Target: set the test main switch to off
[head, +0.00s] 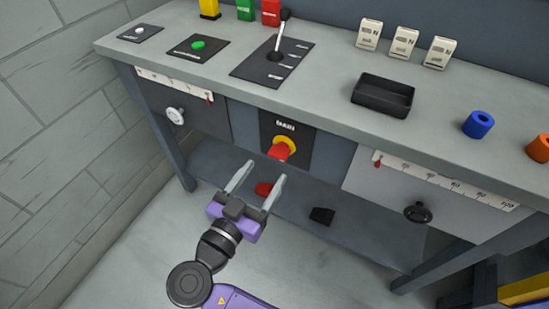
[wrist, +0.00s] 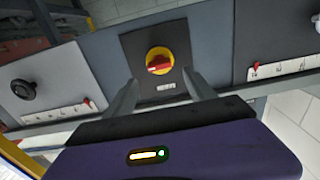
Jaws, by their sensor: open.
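The main switch (head: 281,149) is a red rotary handle on a yellow disc, mounted on a dark plate (head: 301,142) labelled MAIN on the bench front. In the wrist view the switch (wrist: 159,61) sits upper middle, its red handle lying roughly across the disc. My gripper (head: 260,179) is open and empty, just in front of and below the switch in the head view. In the wrist view its two fingers (wrist: 160,94) point toward the plate, one on each side below the switch, apart from it. I cannot read any position marks around the handle.
A white knob (head: 175,116) and a black knob (head: 417,213) sit on panels either side, with scales and red pointers. Above, the bench top holds a lever (head: 279,40), a green button (head: 198,44) and a black tray (head: 383,95). A red object (head: 264,189) and black object (head: 322,215) lie on the lower shelf.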

